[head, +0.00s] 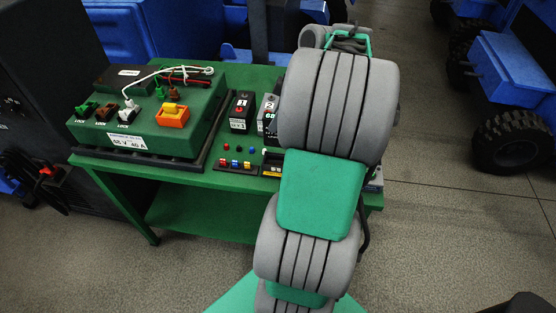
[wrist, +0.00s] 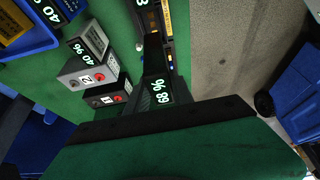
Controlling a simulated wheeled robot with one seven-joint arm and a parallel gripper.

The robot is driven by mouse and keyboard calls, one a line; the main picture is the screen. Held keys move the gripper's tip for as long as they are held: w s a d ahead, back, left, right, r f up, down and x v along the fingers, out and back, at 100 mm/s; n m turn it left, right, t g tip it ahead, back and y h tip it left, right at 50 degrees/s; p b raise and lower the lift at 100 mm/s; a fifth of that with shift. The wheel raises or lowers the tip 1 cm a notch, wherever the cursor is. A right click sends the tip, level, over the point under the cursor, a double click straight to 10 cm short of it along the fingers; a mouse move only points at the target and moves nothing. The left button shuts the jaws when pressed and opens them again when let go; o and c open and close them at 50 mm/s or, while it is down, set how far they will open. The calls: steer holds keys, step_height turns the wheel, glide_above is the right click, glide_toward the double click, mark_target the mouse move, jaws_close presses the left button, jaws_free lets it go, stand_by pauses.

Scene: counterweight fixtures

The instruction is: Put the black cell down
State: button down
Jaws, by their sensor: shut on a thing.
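The black cell (wrist: 161,92), with a bright "68 %" readout, is at the middle of the wrist view. My gripper (wrist: 152,48) appears shut on it. In the head view my arm hides the gripper and most of the cell. The cell is over the green table (wrist: 124,42), beside a grey cell marked "2" (wrist: 86,75) and another black cell with a red button (wrist: 106,95). That other black cell also shows in the head view, marked "1" (head: 240,111). I cannot tell whether the held cell touches the table.
A large green battery pack (head: 160,125) with coloured plugs fills the table's left side. A small panel of coloured buttons (head: 237,166) lies at the front edge. Bare table shows between the bin and the front devices.

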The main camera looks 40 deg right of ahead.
mark_target(270, 139)
step_height(270, 139, down, 10)
steer(key=shift+s+r, duration=0.1)
steer(key=shift+r, duration=0.1)
steer(key=shift+f, duration=0.1)
steer(key=c, duration=1.6)
jaws_free()
steer(key=shift+f, duration=0.15)
steer(key=o, duration=0.5)
